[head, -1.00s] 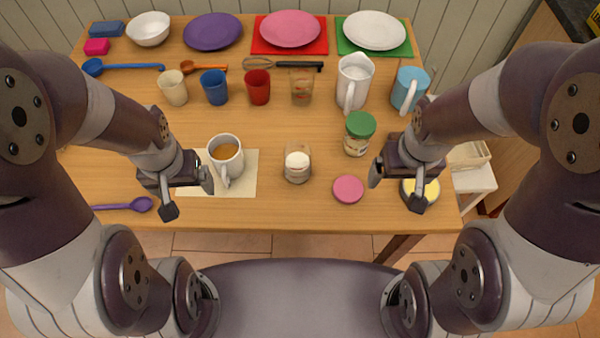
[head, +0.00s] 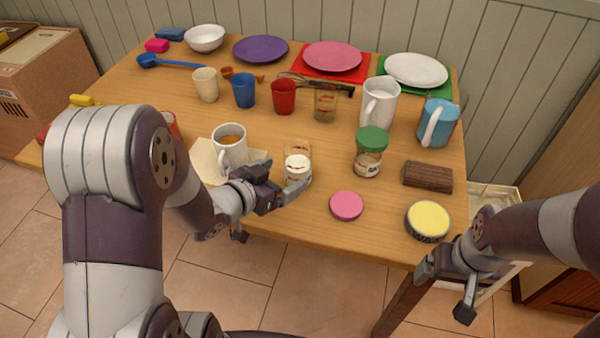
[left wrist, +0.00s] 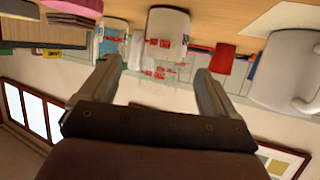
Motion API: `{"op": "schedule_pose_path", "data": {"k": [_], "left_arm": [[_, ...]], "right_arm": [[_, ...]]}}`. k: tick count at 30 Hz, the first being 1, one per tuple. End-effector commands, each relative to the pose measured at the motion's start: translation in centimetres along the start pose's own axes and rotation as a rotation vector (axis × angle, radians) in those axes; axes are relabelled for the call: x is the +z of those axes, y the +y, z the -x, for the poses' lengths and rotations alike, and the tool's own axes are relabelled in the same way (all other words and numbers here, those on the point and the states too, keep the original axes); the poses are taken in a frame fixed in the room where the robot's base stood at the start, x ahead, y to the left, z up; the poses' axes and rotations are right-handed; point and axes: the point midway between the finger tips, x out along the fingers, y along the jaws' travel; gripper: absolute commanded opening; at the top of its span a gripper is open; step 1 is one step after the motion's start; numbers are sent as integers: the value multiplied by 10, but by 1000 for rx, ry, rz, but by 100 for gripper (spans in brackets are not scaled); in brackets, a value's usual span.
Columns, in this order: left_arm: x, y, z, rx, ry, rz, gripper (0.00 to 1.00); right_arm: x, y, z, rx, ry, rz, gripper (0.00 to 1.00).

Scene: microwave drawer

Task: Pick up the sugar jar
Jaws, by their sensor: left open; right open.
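An open clear glass jar with white contents, which looks like the sugar jar (head: 298,170), stands upright near the front of the table. It also shows in the left wrist view (left wrist: 166,35), with red marks on it, beyond and between my finger tips. My left gripper (head: 270,211) is open and empty at the table's front edge, just in front of and left of the jar. Its fingers also show in the left wrist view (left wrist: 155,78). One finger tip appears close to the jar's base; contact cannot be told. My right gripper (head: 445,288) is open and empty, off the table's front right corner.
A white mug (head: 230,150) of brown drink stands left of the jar. A pink lid (head: 346,205), green-lidded jar (head: 369,152), yellow-topped tin (head: 427,221) and brown block (head: 428,177) are to the right. Cups, including a red one (head: 283,97), stand behind.

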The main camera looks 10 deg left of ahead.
Motion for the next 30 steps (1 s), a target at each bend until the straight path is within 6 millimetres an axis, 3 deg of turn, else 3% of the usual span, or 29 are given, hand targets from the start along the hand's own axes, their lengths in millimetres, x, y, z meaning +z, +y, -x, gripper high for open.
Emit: {"op": "schedule_pose_path", "data": {"k": [10, 18, 20, 24, 30], "left_arm": [[8, -3, -54, 1, -2, 0, 91], [6, -4, -60, -2, -2, 1, 91], [6, -4, -60, -2, -2, 1, 74], [6, -4, -60, -2, -2, 1, 29], [6, -4, -60, -2, -1, 0, 28]], "right_arm": [[2, 0, -17, 0, 0, 0, 91], [2, 0, -16, 0, 0, 0, 91], [2, 0, -16, 0, 0, 0, 91], [2, 0, -16, 0, 0, 0, 91], [2, 0, -16, 0, 0, 0, 91]]}}
